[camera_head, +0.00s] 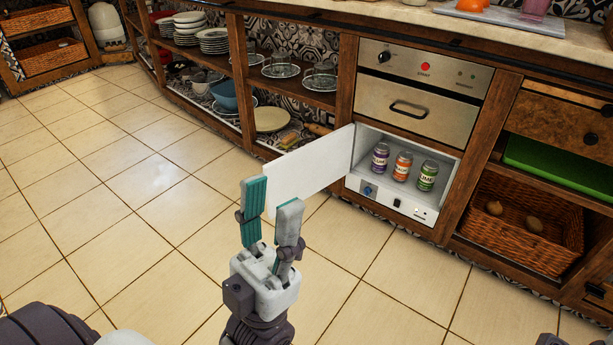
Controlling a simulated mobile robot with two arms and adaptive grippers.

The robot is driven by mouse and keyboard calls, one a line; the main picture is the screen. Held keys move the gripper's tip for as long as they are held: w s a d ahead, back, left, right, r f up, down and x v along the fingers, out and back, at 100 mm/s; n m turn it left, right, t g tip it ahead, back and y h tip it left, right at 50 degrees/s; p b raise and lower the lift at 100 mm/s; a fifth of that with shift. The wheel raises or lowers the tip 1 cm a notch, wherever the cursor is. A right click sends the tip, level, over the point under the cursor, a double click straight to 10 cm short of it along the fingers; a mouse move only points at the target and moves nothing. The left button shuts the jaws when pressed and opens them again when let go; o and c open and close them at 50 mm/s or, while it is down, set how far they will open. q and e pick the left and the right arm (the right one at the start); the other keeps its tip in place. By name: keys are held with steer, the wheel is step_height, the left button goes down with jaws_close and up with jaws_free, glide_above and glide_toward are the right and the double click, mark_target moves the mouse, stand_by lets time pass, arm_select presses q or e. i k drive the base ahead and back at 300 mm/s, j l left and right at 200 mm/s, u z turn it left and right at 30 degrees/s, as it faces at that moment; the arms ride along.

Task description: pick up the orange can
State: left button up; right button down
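The orange can (402,166) stands upright in the middle of a small open white compartment (392,197) low in the shelving. A purple can (380,157) stands to its left and a green can (428,175) to its right, with small gaps between them. My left gripper (272,200) is in front of the shelving, left of the cans and apart from them. Its two fingers point up and are spread, with nothing between them. My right gripper does not show; only a dark bit of something is at the bottom right edge.
The compartment's white door (310,172) stands open to the left, behind my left gripper. A steel oven panel (420,92) is above the cans. A wicker basket (525,228) is to the right. Plates and bowls fill the left shelves. The tiled floor (130,215) is clear.

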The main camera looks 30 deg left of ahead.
mark_target(404, 160)
steer(key=j+z, duration=0.2)
steer(key=z, duration=1.1)
steer(key=j, duration=4.3)
steer(key=k+z, duration=0.05)
